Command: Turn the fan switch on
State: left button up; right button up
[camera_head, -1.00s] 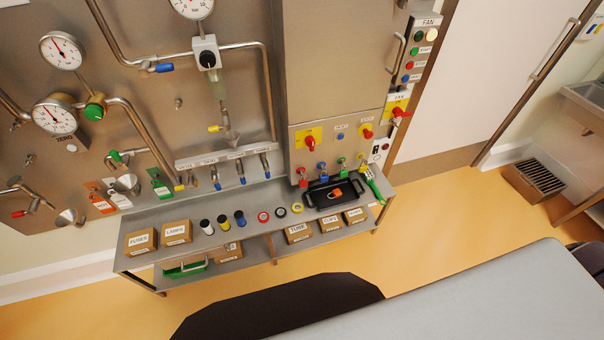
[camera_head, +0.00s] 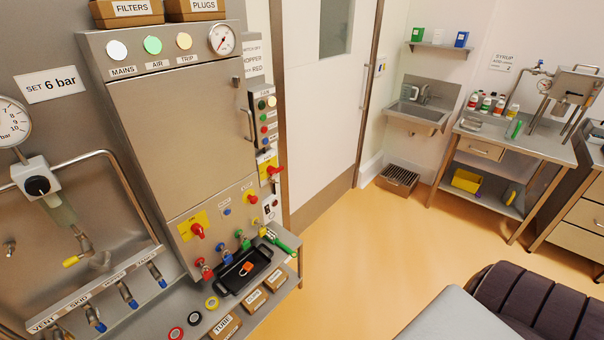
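The steel control cabinet (camera_head: 170,130) stands at the left of the head view. On its right side is a narrow control strip (camera_head: 256,113) with a small label at its top, which reads FAN in the earlier frame, and several small round buttons below. On the cabinet front are another red handle on yellow (camera_head: 197,231) and a smaller red knob on yellow (camera_head: 249,196). Neither of my grippers is in view.
A steel shelf below the cabinet holds a black tray (camera_head: 232,284) with an orange item, tape rolls and boxes. Orange floor (camera_head: 345,245) is open to the right. A sink (camera_head: 417,112) and side table (camera_head: 540,145) stand farther right. A grey surface (camera_head: 450,320) is at the bottom.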

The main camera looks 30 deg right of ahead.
aim_at(273, 171)
jog(key=z, duration=0.9)
